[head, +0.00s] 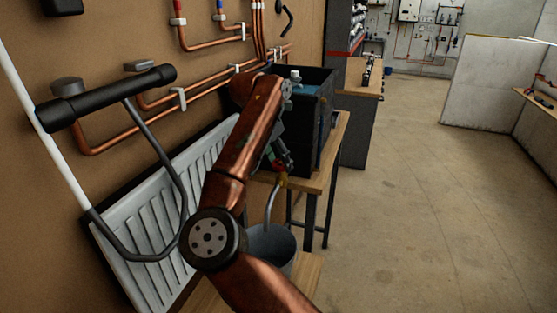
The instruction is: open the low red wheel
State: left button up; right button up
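A small red part (278,168), probably the low red wheel, shows just right of my copper-coloured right forearm. It sits over a brass-yellow fitting (282,180) with a grey spout curving down to a bucket. My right gripper (279,154) is dark and small, close to the red part and partly behind my forearm. I cannot tell whether it touches the wheel or whether its fingers are open or shut. Most of the wheel is hidden. My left gripper is not in view.
A grey bucket (272,248) stands below the spout. A black open box (311,112) is on a wooden bench (332,150). A white radiator (150,235) and copper pipes (195,93) line the left wall. The floor (430,200) to the right is clear.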

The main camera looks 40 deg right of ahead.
jog(key=c, duration=0.8)
jog(key=shift+o, duration=0.2)
jog(key=shift+n, duration=0.4)
jog(key=n+t, duration=0.1)
jog(key=n, duration=0.2)
jog(key=shift+s+n+t, duration=0.25)
jog(key=shift+n+t, duration=0.05)
jog(key=shift+t, duration=0.1)
jog(key=n, duration=0.2)
jog(key=n+t+y, duration=0.1)
jog(key=n, duration=0.1)
jog(key=shift+s+d, duration=0.2)
jog(key=n, duration=0.2)
jog(key=n+t+y, duration=0.1)
jog(key=n, duration=0.1)
jog(key=n+y, duration=0.1)
jog(key=n, duration=0.1)
jog(key=shift+s+d+r+t+p, duration=0.1)
jog(key=shift+s+d+t+p, duration=0.05)
jog(key=shift+d+t+p, duration=0.15)
jog(key=n, duration=0.1)
jog(key=n+y, duration=0.1)
jog(key=n, duration=0.1)
jog(key=n+y, duration=0.1)
jog(key=n, duration=0.1)
jog(key=shift+d+p, duration=0.25)
jog(key=shift+p, duration=0.05)
jog(key=shift+n, duration=0.4)
